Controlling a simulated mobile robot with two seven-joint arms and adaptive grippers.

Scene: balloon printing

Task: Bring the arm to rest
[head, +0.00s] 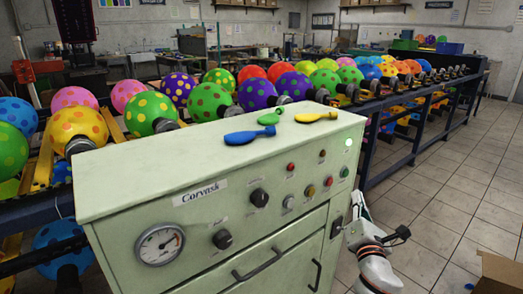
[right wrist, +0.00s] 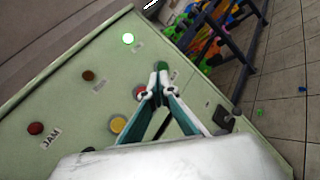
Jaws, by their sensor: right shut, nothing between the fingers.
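My right gripper (head: 356,215) is at the right side of the pale green machine (head: 240,165), low beside its front panel. In the right wrist view the gripper (right wrist: 157,78) is shut and empty, its fingertips in line with the green button (right wrist: 162,65); I cannot tell whether they touch the panel. A red button (right wrist: 138,92) and a yellow button (right wrist: 118,124) are close by. The green button (head: 344,171) also shows in the head view. A green lamp (head: 348,142) glows at the panel's upper right. My left gripper is not in view.
Blue (head: 249,136), green (head: 271,116) and yellow (head: 316,116) deflated balloons lie on the machine's top. Racks of dotted inflated balloons (head: 210,101) stand behind. A cardboard box (head: 499,270) is at the lower right. The tiled floor (head: 450,205) is mostly clear.

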